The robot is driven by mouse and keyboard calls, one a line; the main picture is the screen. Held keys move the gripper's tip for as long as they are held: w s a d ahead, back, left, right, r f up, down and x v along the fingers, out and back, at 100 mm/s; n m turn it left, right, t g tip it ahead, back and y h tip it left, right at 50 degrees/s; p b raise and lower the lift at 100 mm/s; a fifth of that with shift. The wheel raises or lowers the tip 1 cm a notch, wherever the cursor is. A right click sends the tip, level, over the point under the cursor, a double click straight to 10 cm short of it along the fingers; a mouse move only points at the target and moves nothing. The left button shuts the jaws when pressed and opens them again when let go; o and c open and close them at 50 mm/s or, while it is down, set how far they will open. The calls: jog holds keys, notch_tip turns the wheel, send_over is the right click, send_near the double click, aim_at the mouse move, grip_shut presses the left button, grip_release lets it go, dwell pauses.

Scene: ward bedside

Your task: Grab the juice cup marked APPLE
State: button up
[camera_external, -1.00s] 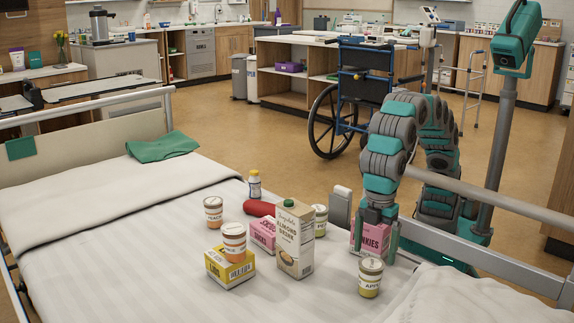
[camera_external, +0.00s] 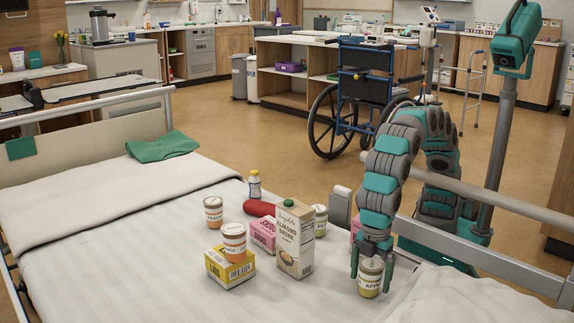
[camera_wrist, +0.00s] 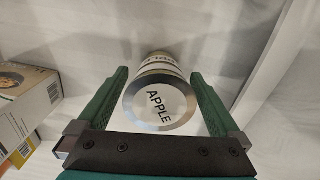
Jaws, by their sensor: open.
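The juice cup marked APPLE (camera_external: 370,277) stands upright on the bed at the front right, with a silvery lid and a yellowish body. In the wrist view its lid (camera_wrist: 158,104) reads APPLE and lies between the two green fingers. My gripper (camera_external: 371,272) is open, pointing down, with one finger on each side of the cup. In the wrist view the gripper (camera_wrist: 158,100) shows a gap between each finger and the cup's body lower down; whether a finger touches the lid's rim I cannot tell.
An almond drink carton (camera_external: 294,240) stands left of the cup. A bed rail (camera_external: 480,265) runs close on the right. The sheet in front is clear.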

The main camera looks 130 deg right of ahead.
jog(key=c, duration=1.4)
jog(key=shift+r, duration=0.15)
